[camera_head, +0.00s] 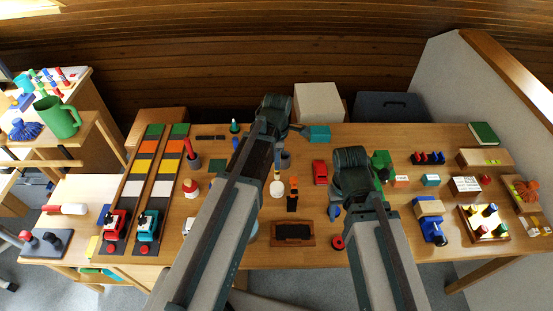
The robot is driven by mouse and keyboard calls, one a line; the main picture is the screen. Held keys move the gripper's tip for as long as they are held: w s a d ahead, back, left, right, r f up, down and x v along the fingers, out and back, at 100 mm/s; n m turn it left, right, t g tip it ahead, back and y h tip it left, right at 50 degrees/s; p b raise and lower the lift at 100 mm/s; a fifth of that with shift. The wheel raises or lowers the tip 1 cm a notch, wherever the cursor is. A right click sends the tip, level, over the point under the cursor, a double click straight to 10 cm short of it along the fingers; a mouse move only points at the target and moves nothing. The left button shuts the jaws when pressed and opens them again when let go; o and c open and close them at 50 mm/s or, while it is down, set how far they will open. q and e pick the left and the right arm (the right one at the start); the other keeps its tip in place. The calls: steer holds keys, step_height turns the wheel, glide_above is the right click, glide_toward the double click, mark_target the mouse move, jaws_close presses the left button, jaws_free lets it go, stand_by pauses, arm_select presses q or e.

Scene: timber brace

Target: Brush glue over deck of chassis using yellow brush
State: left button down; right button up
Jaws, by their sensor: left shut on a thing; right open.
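My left arm reaches over the middle of the table, and its gripper (278,142) is mostly hidden behind its own dark wrist.
A wooden tray with a dark inset (293,233) lies at the front middle. A red block (320,172) and green object (381,163) stand near my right wrist. Two toy trucks, red (114,224) and teal (149,226), stand on colored strips at left. Free tabletop is patchy.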

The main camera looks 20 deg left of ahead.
arm_select(q)
steer(key=shift+f+b, duration=1.75)
steer(key=shift+f, duration=0.35)
steer(key=shift+f+b, duration=0.55)
stand_by(0.5)
steer(key=shift+r+p, duration=0.4)
steer(key=shift+p, duration=0.05)
step_height(320, 180, up, 6)
steer(key=p, duration=0.6)
steer(key=shift+r, duration=0.2)
steer(key=shift+f, duration=0.1)
